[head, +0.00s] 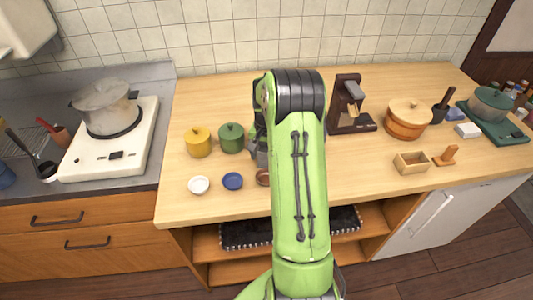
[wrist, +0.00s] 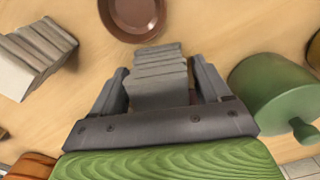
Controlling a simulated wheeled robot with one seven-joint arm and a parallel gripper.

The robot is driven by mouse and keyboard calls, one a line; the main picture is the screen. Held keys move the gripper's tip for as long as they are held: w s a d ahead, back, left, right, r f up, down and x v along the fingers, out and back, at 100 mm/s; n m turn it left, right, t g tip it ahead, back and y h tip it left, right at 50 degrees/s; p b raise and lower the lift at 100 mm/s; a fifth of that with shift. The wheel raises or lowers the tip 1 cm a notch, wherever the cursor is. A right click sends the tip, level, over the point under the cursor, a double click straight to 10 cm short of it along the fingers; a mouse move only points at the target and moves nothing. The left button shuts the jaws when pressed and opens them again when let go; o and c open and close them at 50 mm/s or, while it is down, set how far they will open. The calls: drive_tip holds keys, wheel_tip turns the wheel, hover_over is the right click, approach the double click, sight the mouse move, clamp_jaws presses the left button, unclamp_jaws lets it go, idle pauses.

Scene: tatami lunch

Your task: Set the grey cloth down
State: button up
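The grey cloth (wrist: 159,72) is a folded, layered bundle between the two fingers of my gripper (wrist: 159,64) in the wrist view. It fills nearly all the space between them and sticks out past the fingertips. The fingers appear closed on its sides. The wooden counter (wrist: 215,30) lies beyond it; I cannot tell how far the cloth is above the wood. In the head view my green arm hides the cloth and most of the gripper over the counter (head: 180,215).
A brown dish (wrist: 135,14) lies beyond the cloth. A green pot (wrist: 272,92) stands close to the right finger, and another grey layered stack (wrist: 38,55) is at left. Blue (head: 232,181) and white (head: 199,185) dishes sit near the counter front. Bare wood separates these things.

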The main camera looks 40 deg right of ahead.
sight(266, 149)
drive_tip(key=shift+o, duration=0.9)
drive_tip(key=shift+r, duration=0.1)
wheel_tip(266, 149, up, 13)
drive_tip(key=p, duration=0.3)
drive_tip(key=s+a+r+n+t+h, duration=0.1)
drive_tip(key=s+a+r+n, duration=0.25)
drive_tip(key=a+r, duration=0.55)
drive_tip(key=s+a+n+t+y, duration=0.1)
drive_tip(key=s+a+n+t, duration=0.3)
drive_tip(key=s+a, duration=1.2)
drive_tip(key=a+n, duration=0.1)
drive_tip(key=n, duration=0.3)
drive_tip(key=shift+s+r+t, duration=0.2)
drive_tip(key=shift+s+t, duration=0.05)
drive_tip(key=shift+t, duration=0.05)
